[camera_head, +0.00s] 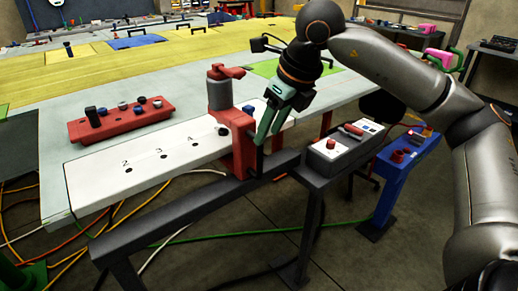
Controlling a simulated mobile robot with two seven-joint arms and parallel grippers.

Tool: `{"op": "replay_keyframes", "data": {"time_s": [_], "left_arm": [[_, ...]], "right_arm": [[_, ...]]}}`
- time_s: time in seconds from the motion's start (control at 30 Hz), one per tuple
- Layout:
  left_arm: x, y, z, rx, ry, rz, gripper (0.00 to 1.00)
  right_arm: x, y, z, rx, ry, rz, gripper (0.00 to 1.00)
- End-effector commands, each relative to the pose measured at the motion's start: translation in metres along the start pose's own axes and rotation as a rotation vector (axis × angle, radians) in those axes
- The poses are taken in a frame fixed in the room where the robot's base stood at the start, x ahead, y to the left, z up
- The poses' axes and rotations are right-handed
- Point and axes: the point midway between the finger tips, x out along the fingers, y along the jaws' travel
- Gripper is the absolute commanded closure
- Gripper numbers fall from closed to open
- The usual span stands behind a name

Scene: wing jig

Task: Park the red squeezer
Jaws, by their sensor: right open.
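The red squeezer (237,153) is a red frame with a grey cylinder and a red top piece. It stands upright at the near edge of a white strip (105,181) marked 2, 3 and 4, beside a dark rail. My right gripper (269,134) has teal fingers and comes down from the upper right. Its open fingers are just right of the squeezer, by a dark upright part (259,160). I cannot tell whether they touch it. Part of the strip is hidden behind the squeezer. My left gripper is not in view.
A red block (120,124) with several pegs lies at the left. A grey control box (333,156) with a red button stands right of the squeezer. A blue stand (398,177) with red parts is farther right. Cables cross the floor. A large yellow panel spans the back.

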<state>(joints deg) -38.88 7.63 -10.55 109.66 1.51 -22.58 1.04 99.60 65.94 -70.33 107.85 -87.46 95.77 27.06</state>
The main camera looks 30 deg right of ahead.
Motion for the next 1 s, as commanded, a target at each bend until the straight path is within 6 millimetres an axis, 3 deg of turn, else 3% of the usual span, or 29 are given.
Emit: {"op": "replay_keyframes", "data": {"time_s": [0.1,0.33,0.77,1.0], "left_arm": [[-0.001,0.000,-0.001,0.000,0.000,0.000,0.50],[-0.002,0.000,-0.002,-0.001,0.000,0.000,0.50],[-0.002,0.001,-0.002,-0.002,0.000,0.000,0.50],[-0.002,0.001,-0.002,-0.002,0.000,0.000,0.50]], "right_arm": [[0.025,0.000,-0.001,0.000,0.004,0.000,0.50],[0.058,0.000,0.000,0.000,0.000,0.001,0.50],[0.068,0.000,0.001,0.000,-0.002,0.002,0.50],[0.068,0.000,0.001,0.000,-0.002,0.002,0.77]]}}
